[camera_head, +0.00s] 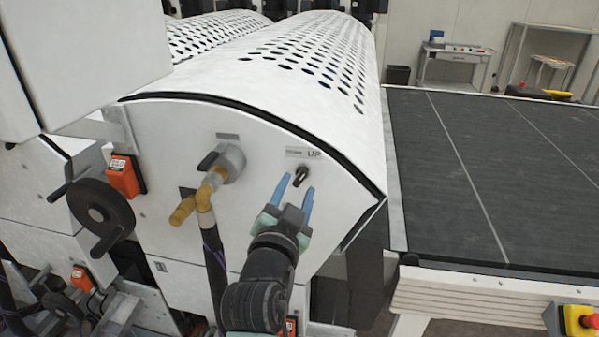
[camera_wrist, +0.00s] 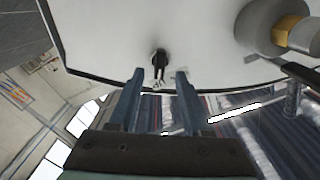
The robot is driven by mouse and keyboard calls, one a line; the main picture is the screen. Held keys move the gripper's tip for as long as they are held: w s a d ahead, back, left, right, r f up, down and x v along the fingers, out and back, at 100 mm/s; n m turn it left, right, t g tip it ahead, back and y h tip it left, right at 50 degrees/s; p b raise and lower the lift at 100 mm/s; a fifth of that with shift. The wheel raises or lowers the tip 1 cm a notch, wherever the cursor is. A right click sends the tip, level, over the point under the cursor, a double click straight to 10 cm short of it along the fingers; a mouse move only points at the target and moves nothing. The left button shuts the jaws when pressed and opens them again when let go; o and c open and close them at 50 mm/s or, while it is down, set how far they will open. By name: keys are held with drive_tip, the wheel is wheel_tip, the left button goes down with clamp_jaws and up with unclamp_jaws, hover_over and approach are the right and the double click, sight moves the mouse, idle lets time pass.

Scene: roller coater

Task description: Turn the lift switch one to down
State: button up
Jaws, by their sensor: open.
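The lift switch (camera_head: 301,174) is a small black rotary knob on the white end panel of the roller coater, under a small label reading "LIFT" (camera_head: 314,155). In the wrist view the switch (camera_wrist: 160,62) sits ahead of my fingers, near the panel's edge. My gripper (camera_head: 293,194) is open, with its two blue fingers on either side of the knob in the head view. In the wrist view the fingertips of my gripper (camera_wrist: 158,76) are spread with the knob between their lines. I cannot tell whether the fingers touch the panel.
A valve with brass pipe fittings (camera_head: 215,180) juts out to the left of the switch, with a hose below. A black handwheel (camera_head: 100,213) and an orange box (camera_head: 125,177) are further left. A dark conveyor table (camera_head: 480,160) lies right. An emergency stop (camera_head: 580,320) is at bottom right.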

sight(300, 179)
drive_tip(key=shift+w+d+p, duration=0.15)
drive_tip(key=shift+w+p, duration=0.05)
drive_tip(key=shift+w, duration=0.55)
drive_tip(key=shift+w+d+p, duration=0.15)
drive_tip(key=shift+w+p, duration=0.05)
drive_tip(key=shift+w, duration=0.55)
clamp_jaws()
